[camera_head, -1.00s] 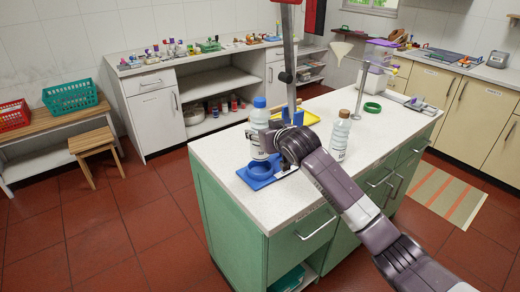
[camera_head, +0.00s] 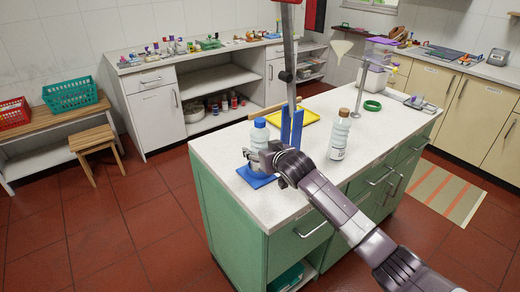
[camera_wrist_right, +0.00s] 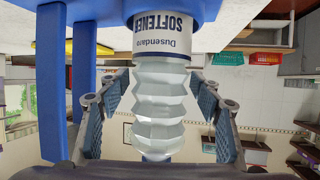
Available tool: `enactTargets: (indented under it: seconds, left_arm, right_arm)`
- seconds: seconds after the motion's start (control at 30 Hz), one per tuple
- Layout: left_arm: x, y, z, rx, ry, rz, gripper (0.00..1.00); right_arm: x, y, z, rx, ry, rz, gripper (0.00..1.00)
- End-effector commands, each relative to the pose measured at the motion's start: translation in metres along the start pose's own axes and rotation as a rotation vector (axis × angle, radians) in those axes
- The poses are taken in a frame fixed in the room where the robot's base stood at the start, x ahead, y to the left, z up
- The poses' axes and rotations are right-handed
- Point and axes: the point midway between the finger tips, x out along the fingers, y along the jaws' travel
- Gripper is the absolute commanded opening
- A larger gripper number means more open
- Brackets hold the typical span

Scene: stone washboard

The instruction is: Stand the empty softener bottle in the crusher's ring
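The softener bottle (camera_head: 259,136), pale and ribbed with a blue cap in the head view, stands upright at the crusher's blue base (camera_head: 256,179). In the right wrist view, which is upside down, the bottle (camera_wrist_right: 160,95) has its labelled lower end inside the blue ring (camera_wrist_right: 205,8). Whether its bottom rests there is hidden. The crusher's blue uprights (camera_head: 291,126) stand behind. My left gripper is out of view.
A second clear bottle with a brown cap (camera_head: 340,134) stands to the right. A yellow tray (camera_head: 323,117), a green ring (camera_head: 372,106) and a stand with a funnel (camera_head: 341,48) are farther back. The front left of the worktop (camera_head: 222,150) is clear.

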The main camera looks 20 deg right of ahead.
Motion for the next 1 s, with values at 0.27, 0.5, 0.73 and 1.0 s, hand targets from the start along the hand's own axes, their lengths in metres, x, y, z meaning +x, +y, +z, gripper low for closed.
enactTargets:
  seconds: [0.27,0.5,0.73,1.0]
  left_arm:
    - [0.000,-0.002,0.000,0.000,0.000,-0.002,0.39]
    - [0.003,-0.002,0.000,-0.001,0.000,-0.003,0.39]
    - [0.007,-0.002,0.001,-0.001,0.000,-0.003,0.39]
    - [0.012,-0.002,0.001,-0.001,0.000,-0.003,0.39]
  right_arm:
    - [-0.001,0.000,0.000,0.000,0.001,0.000,0.59]
    - [-0.022,0.001,0.000,-0.001,0.002,0.000,0.59]
    - [-0.061,0.000,0.001,-0.001,0.001,0.000,0.59]
    - [-0.102,0.001,0.000,-0.001,0.002,0.001,0.59]
